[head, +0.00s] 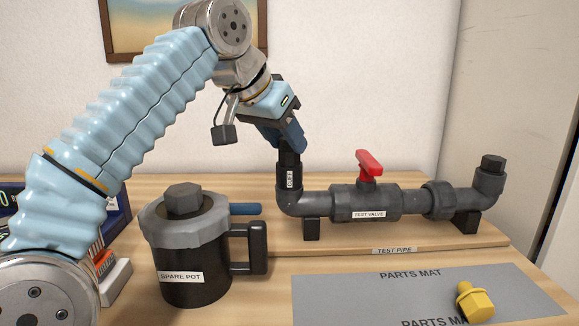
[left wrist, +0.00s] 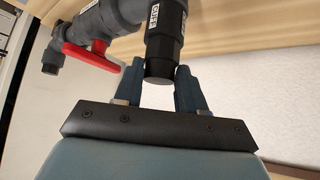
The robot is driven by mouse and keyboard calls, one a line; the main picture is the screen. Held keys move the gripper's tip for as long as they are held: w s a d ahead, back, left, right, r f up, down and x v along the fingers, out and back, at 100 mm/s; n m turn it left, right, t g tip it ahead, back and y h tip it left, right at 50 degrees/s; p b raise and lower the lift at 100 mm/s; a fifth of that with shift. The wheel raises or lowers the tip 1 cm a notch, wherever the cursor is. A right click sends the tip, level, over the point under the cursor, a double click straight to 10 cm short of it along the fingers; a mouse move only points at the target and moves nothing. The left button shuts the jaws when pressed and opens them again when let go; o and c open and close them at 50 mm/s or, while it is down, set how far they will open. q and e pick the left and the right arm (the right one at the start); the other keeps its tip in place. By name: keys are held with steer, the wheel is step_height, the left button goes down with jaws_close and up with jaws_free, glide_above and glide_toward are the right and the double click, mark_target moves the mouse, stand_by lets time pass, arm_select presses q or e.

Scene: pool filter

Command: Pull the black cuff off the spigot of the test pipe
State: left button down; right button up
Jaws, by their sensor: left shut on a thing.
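The black cuff (head: 289,172), labelled CUFF, stands upright over the spigot at the left end of the grey test pipe (head: 290,203). My left gripper (head: 286,143) comes down from above and is shut on the cuff's upper end. In the left wrist view the cuff (left wrist: 166,42) lies between the two blue fingers (left wrist: 161,78), with the pipe (left wrist: 121,14) beyond it. The spigot itself is hidden inside the cuff. My right gripper is not in view.
The test valve (head: 366,202) has a red handle (head: 369,164). A dark spare pot (head: 191,257) with a side handle stands at front left. A yellow plug (head: 475,301) lies on the grey parts mat (head: 375,294). A dark cap (head: 493,165) tops the pipe's right end.

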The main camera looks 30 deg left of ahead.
arm_select(q)
steer(key=shift+r, duration=0.2)
steer(key=shift+r+p, duration=0.45)
steer(key=shift+p, duration=0.25)
steer(key=shift+w+r, duration=0.1)
steer(key=shift+r, duration=2.65)
